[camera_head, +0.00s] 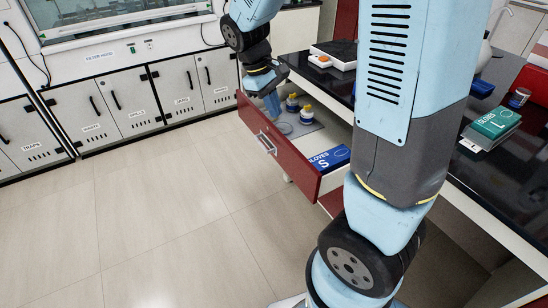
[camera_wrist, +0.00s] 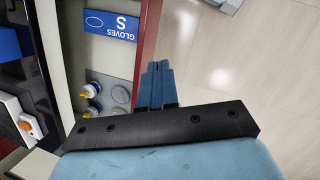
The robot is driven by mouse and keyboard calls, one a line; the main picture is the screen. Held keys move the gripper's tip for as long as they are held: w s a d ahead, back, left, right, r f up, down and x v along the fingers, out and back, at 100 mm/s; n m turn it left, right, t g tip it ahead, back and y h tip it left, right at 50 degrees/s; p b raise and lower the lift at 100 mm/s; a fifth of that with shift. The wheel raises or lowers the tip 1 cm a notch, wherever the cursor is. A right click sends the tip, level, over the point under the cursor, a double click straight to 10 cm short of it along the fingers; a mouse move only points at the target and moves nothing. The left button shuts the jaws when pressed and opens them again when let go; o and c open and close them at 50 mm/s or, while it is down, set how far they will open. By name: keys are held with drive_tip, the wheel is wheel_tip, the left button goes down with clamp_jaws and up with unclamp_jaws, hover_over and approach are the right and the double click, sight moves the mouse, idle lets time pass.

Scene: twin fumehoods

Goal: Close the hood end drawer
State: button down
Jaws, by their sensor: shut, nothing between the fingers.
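The hood end drawer (camera_head: 293,164) stands pulled out from the dark-topped bench, with a red front and a pale handle (camera_head: 266,143). Its red front also shows as a strip in the wrist view (camera_wrist: 149,35). Inside lie a blue "GLOVES S" box (camera_head: 329,158), small yellow-and-white bottles (camera_head: 306,114) and round glassware, seen also in the wrist view. My gripper (camera_head: 275,106) is shut and empty, at the far end of the drawer front. In the wrist view its fingertips (camera_wrist: 160,67) overlap the red front's outer edge; I cannot tell whether they touch it.
White cabinets (camera_head: 120,101) under a fume hood line the left. The tiled floor (camera_head: 170,205) between is clear.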

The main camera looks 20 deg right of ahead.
drive_tip(key=w+a+f+n+g+h, duration=0.1)
drive_tip(key=w+a+f+n+h, duration=0.2)
drive_tip(key=f, duration=0.5)
drive_tip(key=w+a+f+n+h, duration=0.2)
drive_tip(key=f+h, duration=0.1)
drive_tip(key=f, duration=0.4)
drive_tip(key=n+t+h, duration=0.6)
drive_tip(key=n+h, duration=0.2)
drive_tip(key=n, duration=0.1)
approach(281, 154)
drive_tip(key=x, duration=0.6)
drive_tip(key=shift+w+d, duration=0.1)
drive_tip(key=shift+d, duration=0.25)
drive_tip(key=shift+d, duration=0.1)
